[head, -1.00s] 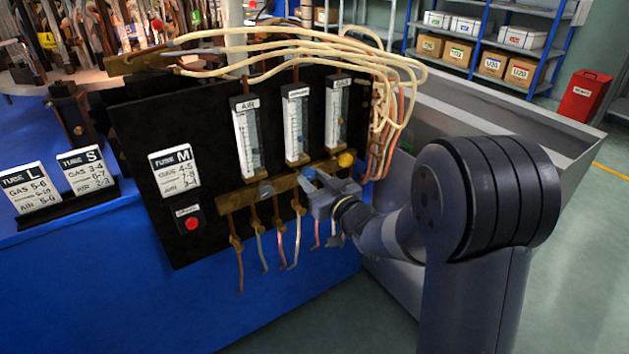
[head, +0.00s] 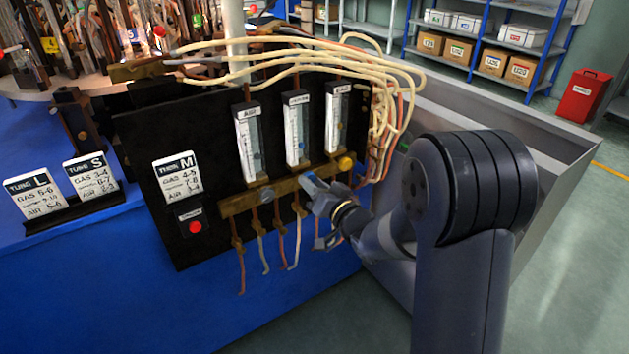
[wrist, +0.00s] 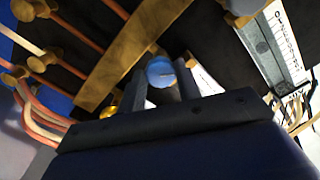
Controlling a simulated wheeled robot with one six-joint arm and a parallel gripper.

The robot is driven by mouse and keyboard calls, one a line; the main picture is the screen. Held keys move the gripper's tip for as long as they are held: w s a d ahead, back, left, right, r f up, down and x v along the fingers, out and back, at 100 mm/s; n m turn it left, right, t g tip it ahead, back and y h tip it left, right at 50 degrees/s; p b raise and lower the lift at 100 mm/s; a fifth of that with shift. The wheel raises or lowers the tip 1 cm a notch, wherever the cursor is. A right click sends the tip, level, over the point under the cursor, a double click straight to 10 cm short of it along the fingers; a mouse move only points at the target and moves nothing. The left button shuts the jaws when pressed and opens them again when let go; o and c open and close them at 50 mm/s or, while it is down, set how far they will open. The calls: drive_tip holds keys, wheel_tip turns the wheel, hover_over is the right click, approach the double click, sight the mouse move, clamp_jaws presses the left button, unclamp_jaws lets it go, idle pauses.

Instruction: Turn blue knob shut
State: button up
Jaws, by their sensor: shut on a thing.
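The blue knob (wrist: 161,72) sits on the brass bar (head: 240,203) of the black flowmeter panel. In the wrist view it is between the two dark fingers of my gripper (wrist: 160,84), which is shut on it. In the head view my gripper (head: 318,190) reaches the bar from the lower right and hides most of the knob; only some blue (head: 309,179) shows there. I cannot tell from these views how far the knob is turned.
A yellow knob (head: 346,163) is close by on the right, and a grey knob (head: 267,194) is on the left. Flowmeter tubes stand above the bar, thin hoses hang below it, and pale hoses loop at the upper right. A red button (head: 195,227) is far left.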

drive_tip(key=shift+m+p, duration=1.95)
drive_tip(key=shift+m, duration=3.15)
drive_tip(key=o, duration=1)
drive_tip(key=shift+r, duration=0.1)
drive_tip(key=v, duration=1.1)
drive_tip(key=shift+p, duration=0.4)
drive_tip(key=shift+w+a, duration=0.1)
drive_tip(key=shift+w, duration=0.05)
